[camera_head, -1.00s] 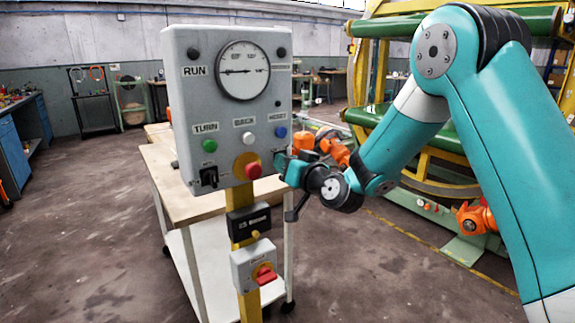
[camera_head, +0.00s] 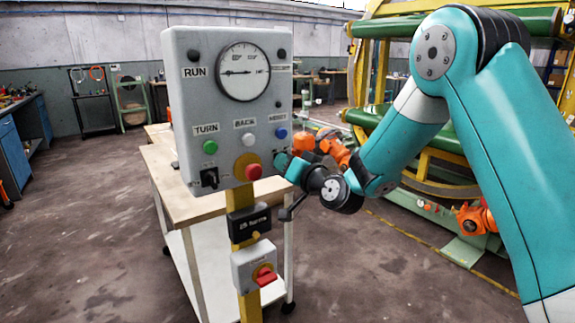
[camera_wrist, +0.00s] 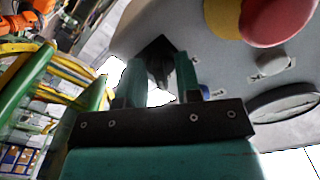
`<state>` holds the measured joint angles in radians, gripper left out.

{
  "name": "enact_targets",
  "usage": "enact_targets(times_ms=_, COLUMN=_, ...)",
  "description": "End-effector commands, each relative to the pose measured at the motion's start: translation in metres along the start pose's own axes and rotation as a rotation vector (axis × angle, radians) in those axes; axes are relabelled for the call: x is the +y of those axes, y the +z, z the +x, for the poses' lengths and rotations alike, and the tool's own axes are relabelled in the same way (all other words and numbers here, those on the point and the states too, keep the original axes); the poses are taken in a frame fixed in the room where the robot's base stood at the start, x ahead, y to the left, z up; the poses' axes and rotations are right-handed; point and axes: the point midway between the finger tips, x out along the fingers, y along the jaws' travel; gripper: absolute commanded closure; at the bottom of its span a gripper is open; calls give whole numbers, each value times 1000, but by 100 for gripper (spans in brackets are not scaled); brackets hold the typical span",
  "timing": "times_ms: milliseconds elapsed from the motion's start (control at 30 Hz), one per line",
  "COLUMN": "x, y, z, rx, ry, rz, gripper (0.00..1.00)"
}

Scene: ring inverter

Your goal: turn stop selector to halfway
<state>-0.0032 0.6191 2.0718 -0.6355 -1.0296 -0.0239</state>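My gripper (camera_wrist: 158,78) is open, with one teal finger on each side of the knob. I cannot tell whether the fingers touch it. In the head view my gripper (camera_head: 281,160) is at the panel's right edge and hides this knob. Another black selector (camera_head: 209,178) is at the lower left of the panel.
The grey panel (camera_head: 185,110) carries a gauge (camera_head: 243,72), green, white and blue buttons, and a red mushroom button (camera_head: 253,172) close left of my gripper. A black box (camera_head: 248,222) and a red-handled switch (camera_head: 264,275) are below. A table (camera_head: 158,165) stands behind.

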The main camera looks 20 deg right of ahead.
Motion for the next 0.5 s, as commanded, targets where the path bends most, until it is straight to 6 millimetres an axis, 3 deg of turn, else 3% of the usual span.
enact_targets(times_ms=333, x=0, y=0, z=-2, rx=0, ry=0, rz=-1, gripper=64)
enact_targets(times_ms=500, x=3, y=3, z=-23, rx=1, ry=2, rz=0, gripper=64)
